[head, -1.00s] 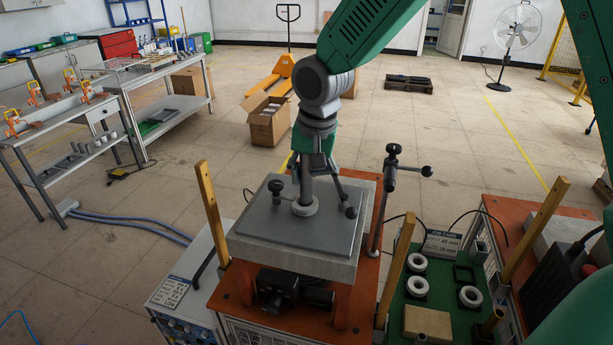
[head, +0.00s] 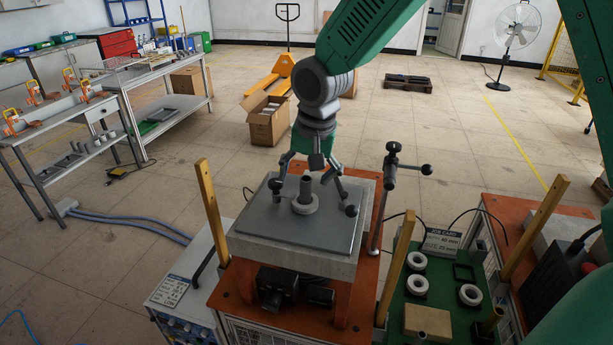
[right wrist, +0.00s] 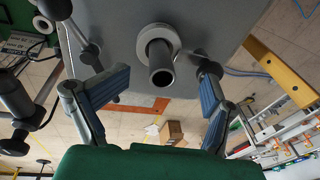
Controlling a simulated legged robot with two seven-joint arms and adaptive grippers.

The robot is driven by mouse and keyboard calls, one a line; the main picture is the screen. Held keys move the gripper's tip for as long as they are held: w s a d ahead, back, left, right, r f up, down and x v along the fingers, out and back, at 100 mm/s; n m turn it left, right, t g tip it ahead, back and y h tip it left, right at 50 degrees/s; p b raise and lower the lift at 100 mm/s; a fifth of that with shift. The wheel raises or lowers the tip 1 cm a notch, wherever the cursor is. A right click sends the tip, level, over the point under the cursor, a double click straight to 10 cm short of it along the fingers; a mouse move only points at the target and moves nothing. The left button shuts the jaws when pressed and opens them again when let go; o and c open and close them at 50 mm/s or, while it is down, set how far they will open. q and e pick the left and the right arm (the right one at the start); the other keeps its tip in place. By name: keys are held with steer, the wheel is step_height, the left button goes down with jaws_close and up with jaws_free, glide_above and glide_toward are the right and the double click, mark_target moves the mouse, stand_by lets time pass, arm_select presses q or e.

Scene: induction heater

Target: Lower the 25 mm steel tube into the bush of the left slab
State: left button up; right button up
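The grey steel tube (head: 306,188) stands upright in the pale ring-shaped bush (head: 305,205) on the left slab (head: 250,226). Its upper part sticks out above the bush. In the right wrist view the tube (right wrist: 161,66) shows its open end, with the bush (right wrist: 153,38) around its far part. My right gripper (head: 311,176) is just above the slab with its fingers spread on both sides of the tube. In the right wrist view gaps show between the tube and both blue finger pads. How deep the tube sits is hidden. My left gripper is not in view.
Wooden posts (head: 211,212) flank the orange bench. A green board (head: 408,300) at right holds white rings (head: 417,285) and a job card (head: 441,243).

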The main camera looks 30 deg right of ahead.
step_height(320, 180, up, 12)
steer(key=s, duration=0.2)
steer(key=shift+f, duration=0.2)
stand_by(0.8)
